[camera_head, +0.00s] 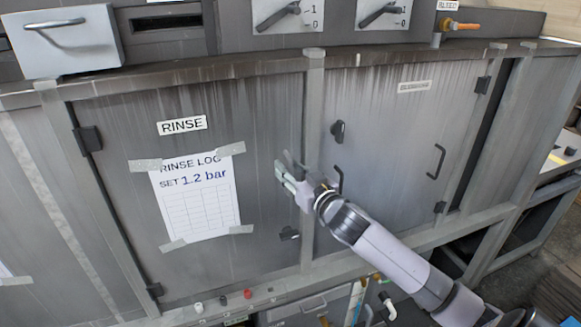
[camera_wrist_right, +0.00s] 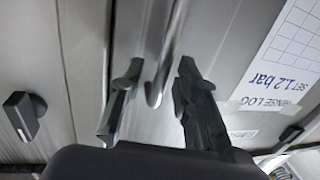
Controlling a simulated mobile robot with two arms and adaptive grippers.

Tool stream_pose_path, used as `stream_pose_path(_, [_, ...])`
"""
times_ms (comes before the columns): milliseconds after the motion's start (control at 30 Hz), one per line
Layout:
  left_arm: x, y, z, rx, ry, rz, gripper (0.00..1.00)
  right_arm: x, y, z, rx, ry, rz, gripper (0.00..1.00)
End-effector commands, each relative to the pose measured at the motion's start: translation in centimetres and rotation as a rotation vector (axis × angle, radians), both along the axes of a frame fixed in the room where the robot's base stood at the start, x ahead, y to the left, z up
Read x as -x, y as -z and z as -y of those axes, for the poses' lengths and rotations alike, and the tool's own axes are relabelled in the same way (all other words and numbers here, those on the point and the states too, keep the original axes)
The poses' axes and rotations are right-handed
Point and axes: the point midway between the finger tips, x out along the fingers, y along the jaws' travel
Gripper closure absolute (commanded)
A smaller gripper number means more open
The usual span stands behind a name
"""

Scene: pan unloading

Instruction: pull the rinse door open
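The rinse door (camera_head: 240,110) is a grey, streaked metal panel with a RINSE label (camera_head: 182,125). It looks closed in its frame. Dark hinges (camera_head: 88,139) are on its left edge, and a black latch (camera_head: 289,233) is low at its right edge. My right gripper (camera_head: 285,172) is at the door's right edge, and hides the spot in front of it. In the right wrist view its two dark fingers (camera_wrist_right: 152,105) are apart, with a hooked grey handle (camera_wrist_right: 155,93) between them. I see no clear finger contact with the handle. My left gripper is not in view.
A rinse log sheet (camera_head: 196,198) is taped to the door. A control panel with levers (camera_head: 283,15) is above. Pipes and small knobs (camera_head: 223,299) are below.

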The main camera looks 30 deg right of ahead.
Motion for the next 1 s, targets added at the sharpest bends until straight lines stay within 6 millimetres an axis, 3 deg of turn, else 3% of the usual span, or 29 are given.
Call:
stream_pose_path(267, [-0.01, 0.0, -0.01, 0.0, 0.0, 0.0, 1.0, -0.07, 0.05, 0.0, 0.0, 0.0, -0.001, 0.72])
stream_pose_path(700, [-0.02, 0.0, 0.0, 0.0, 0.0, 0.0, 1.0, -0.05, 0.03, 0.01, 0.0, 0.0, 0.0, 1.0])
stream_pose_path(1000, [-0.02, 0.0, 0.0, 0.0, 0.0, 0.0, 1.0, -0.05, 0.04, 0.01, 0.0, 0.0, 0.0, 1.0])
